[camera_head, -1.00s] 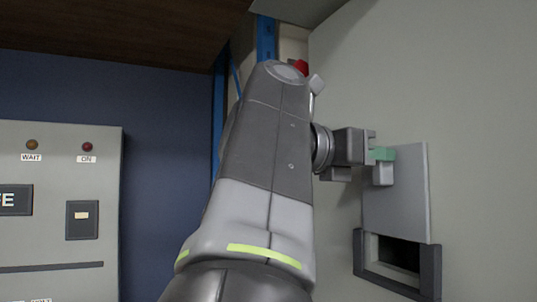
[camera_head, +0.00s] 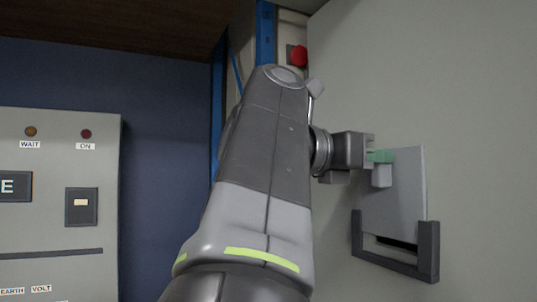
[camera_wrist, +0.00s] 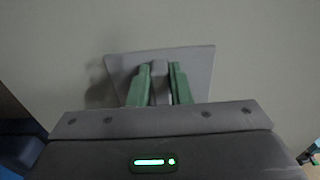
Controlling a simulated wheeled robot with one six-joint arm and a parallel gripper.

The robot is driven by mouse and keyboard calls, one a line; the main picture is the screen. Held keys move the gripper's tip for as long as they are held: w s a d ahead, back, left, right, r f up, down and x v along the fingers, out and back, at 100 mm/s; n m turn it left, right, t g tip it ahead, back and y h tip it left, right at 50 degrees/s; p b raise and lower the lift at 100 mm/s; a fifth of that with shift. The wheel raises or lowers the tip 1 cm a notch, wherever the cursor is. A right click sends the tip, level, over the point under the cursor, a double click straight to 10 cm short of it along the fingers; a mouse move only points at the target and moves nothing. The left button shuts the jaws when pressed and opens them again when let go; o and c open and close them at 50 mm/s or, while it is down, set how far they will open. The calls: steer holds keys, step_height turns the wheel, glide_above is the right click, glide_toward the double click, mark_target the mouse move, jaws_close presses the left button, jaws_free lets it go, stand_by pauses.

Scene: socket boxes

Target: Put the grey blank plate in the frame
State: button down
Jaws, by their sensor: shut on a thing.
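The grey blank plate (camera_head: 402,190) is upright in front of the wall at the right of the head view. My gripper (camera_head: 382,157) is shut on its small grip block, and the green finger pads show. The dark frame (camera_head: 429,252) is a U-shaped holder on the wall with side rails and a bottom bar. The plate's lower part is between the side rails, and a dark strip of the opening shows below its lower edge. In the wrist view the plate (camera_wrist: 202,68) looks slightly tilted, with my gripper (camera_wrist: 160,72) closed around its block.
A grey cabinet (camera_head: 60,210) with lamps, labels and a switch stands at the left. A red button (camera_head: 299,56) is on the far wall behind my arm. The pale wall (camera_head: 480,130) right of the frame is bare.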

steer(key=shift+s+a+f, duration=0.1)
steer(key=shift+s, duration=0.2)
